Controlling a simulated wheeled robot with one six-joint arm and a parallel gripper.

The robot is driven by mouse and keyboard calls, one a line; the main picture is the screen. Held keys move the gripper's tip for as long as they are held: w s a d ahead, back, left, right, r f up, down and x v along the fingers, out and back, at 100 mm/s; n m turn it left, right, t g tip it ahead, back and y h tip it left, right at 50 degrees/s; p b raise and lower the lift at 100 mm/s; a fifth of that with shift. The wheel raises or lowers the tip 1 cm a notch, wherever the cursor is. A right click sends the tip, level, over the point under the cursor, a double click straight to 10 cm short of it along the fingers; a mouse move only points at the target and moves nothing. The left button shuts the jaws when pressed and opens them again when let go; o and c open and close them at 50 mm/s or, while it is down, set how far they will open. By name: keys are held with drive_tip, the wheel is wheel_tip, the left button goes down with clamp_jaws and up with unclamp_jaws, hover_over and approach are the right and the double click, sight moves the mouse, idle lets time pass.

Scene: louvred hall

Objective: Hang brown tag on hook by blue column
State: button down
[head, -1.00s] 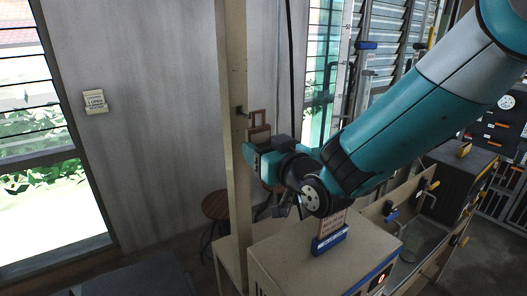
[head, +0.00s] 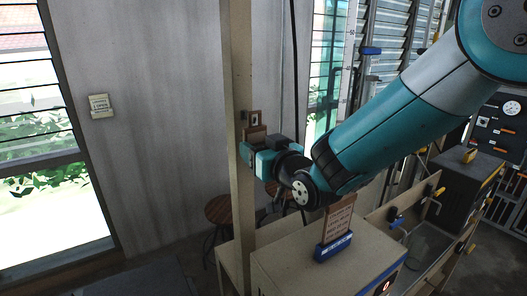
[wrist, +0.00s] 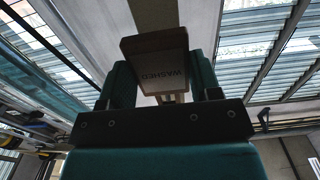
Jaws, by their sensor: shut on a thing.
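My gripper (head: 254,155) is shut on the lower part of a brown tag (head: 256,133) and holds it upright beside a beige post (head: 240,185). The tag's upper end has an opening. In the wrist view the tag (wrist: 158,65) sits between the fingers, with the word WASHED on it. A small dark hook (head: 244,117) is on the post at the height of the tag's opening. Hook and tag look very close in the head view; I cannot tell whether the hook passes through the opening. I can make out no blue column; the post is beige.
A cabinet (head: 290,265) below my gripper bears a brown sign in a blue stand (head: 333,247). Round stools (head: 222,209) stand behind the post. Clamps and a bench are at the right.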

drive_tip(key=shift+x, duration=1.2)
drive_tip(key=shift+b, duration=0.6)
drive_tip(key=shift+f+b, duration=0.7)
drive_tip(key=shift+b, duration=0.25)
drive_tip(key=shift+c, duration=1.1)
unclamp_jaws()
drive_tip(key=shift+s, duration=0.1)
drive_tip(key=shift+s+d+f+b, duration=0.1)
drive_tip(key=shift+s+d+b, duration=0.1)
drive_tip(key=shift+b, duration=0.1)
drive_tip(key=b+v, duration=0.3)
drive_tip(key=v, duration=0.3)
drive_tip(key=shift+s, duration=0.15)
